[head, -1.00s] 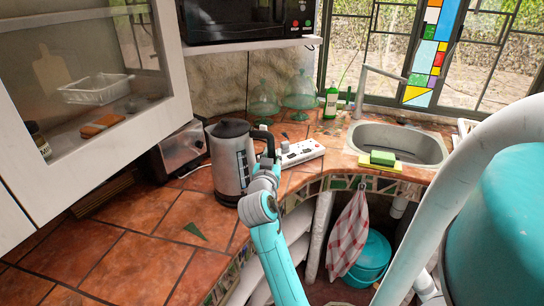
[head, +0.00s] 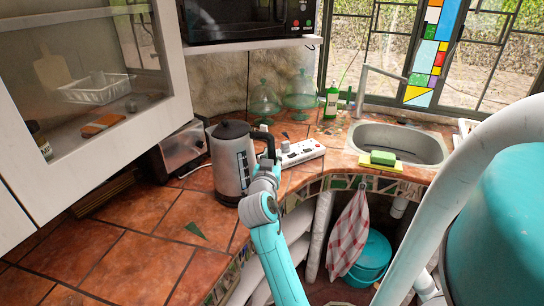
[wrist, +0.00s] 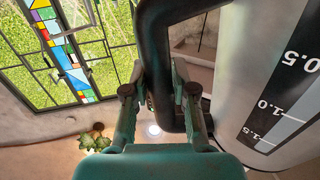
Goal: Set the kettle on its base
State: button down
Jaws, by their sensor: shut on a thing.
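The kettle (head: 228,172), steel-grey with a dark lid and handle, is upright at the counter's inner corner. My gripper (head: 266,167) is on its right side, at the handle. In the wrist view my gripper (wrist: 157,85) is shut on the dark handle (wrist: 156,35), with one finger on each side. The kettle body (wrist: 275,85), with a dark level scale, fills the right of that view. I cannot make out a separate base; the kettle may hide it. I cannot tell whether the kettle's bottom touches anything.
A toaster (head: 180,150) stands close behind the kettle on the left. A white power strip (head: 301,152) lies to its right. Glass domes (head: 302,92), a green bottle (head: 331,102) and a sink (head: 400,142) are farther back. The tiled counter (head: 130,245) is mostly clear in front.

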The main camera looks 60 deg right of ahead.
jog(key=shift+f, duration=0.3)
jog(key=c, duration=1.2)
grip_release()
jog(key=shift+f, duration=0.25)
jog(key=shift+v, duration=5.55)
jog(key=shift+r, duration=0.15)
